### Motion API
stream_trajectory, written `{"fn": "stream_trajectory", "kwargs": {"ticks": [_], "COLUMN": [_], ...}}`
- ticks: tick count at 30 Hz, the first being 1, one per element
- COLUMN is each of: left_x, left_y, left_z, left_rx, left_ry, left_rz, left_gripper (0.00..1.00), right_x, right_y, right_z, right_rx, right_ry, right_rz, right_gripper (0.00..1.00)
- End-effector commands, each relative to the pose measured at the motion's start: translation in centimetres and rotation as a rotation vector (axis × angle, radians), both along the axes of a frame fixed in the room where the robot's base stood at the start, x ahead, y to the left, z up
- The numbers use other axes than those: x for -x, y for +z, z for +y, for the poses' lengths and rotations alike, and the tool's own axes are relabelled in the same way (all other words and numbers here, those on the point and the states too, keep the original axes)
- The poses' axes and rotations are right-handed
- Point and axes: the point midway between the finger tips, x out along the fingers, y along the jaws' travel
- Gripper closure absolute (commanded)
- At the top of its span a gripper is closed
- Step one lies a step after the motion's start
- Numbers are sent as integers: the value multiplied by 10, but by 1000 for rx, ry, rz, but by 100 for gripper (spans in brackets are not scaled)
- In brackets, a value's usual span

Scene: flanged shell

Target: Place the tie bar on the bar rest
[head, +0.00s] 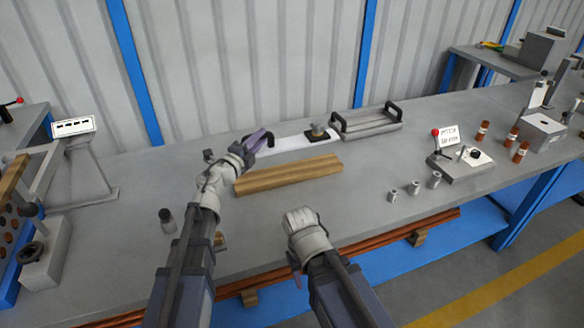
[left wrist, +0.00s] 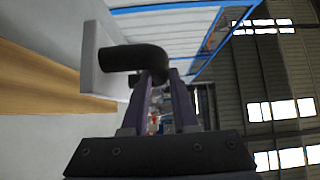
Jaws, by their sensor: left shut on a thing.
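My left gripper (head: 262,139) is shut on a black bent handle (left wrist: 138,58) that joins a pale plate (left wrist: 91,60). In the head view this handle is at the left end of a long white strip (head: 295,142) behind the tan block. I cannot tell for certain whether the held piece is the tie bar. A tan grooved block (head: 288,174), which looks like the bar rest, lies in front with nothing on it. It also shows in the left wrist view (left wrist: 45,80). My right gripper's wrist is at the front centre; its fingers cannot be made out.
A grey tray (head: 370,127) with two black handles stands at the back, beside a small dark fixture (head: 318,133). Several metal cylinders (head: 414,188) and a grey box with a red-knobbed lever (head: 462,162) are to the right. A dark-capped cylinder (head: 167,220) stands front left.

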Motion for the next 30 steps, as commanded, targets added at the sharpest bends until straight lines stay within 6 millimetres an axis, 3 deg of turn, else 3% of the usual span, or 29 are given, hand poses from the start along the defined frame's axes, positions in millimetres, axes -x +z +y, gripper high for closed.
{"fn": "stream_trajectory", "kwargs": {"ticks": [8,21,30], "left_x": [0,0,0], "left_y": [-6,-62,-66], "left_z": [0,0,0], "left_rx": [4,4,4], "left_ry": [2,2,2], "left_rz": [1,0,0], "left_gripper": [100,100,100], "right_x": [0,0,0], "right_y": [-7,-62,-66], "right_z": [0,0,0], "right_rx": [0,0,0], "right_ry": [0,0,0], "right_rz": [0,0,0], "right_gripper": [50,50,50]}}
